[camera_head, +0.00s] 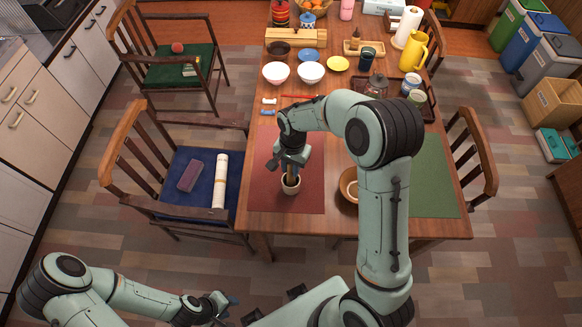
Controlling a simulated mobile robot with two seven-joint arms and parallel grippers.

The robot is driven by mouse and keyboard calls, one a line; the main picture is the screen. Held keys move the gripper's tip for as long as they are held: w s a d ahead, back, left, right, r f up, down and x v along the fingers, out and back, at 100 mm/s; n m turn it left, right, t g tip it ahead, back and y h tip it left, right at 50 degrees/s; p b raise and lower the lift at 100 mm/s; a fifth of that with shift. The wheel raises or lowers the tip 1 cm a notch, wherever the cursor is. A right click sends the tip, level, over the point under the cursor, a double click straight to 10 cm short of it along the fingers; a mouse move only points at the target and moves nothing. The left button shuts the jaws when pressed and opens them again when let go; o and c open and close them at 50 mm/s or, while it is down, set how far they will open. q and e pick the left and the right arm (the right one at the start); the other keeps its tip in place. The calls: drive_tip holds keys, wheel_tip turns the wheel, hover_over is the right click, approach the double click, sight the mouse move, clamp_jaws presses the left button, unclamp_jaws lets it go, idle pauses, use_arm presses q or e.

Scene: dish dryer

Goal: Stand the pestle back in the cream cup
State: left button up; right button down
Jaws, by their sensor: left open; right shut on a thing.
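The gripper hides the pestle's upper part, and I cannot tell whether the pestle touches the cup's bottom. My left gripper (230,302) is open and empty, low in front of the table and away from the cup.
A brown bowl (347,184) stands right of the red placemat (262,196), partly behind my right arm. A green placemat (436,190) lies further right. White bowls (276,72) and other dishes fill the table's far half. Chairs stand at both sides. The red placemat around the cup is clear.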

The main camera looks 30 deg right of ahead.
drive_tip(key=shift+f, duration=0.3)
drive_tip(key=shift+f, duration=0.15)
drive_tip(key=c, duration=0.9)
unclamp_jaws()
use_arm(q)
drive_tip(key=shift+s+f, duration=0.1)
use_arm(e)
drive_tip(key=shift+r, duration=0.3)
drive_tip(key=r, duration=0.8)
drive_tip(key=r+p, duration=0.1)
drive_tip(key=r, duration=0.2)
drive_tip(key=shift+w+d+r, duration=0.25)
drive_tip(key=shift+d+r, duration=0.1)
drive_tip(key=shift+r, duration=0.05)
use_arm(q)
drive_tip(key=shift+w+r, duration=0.6)
drive_tip(key=shift+r, duration=0.15)
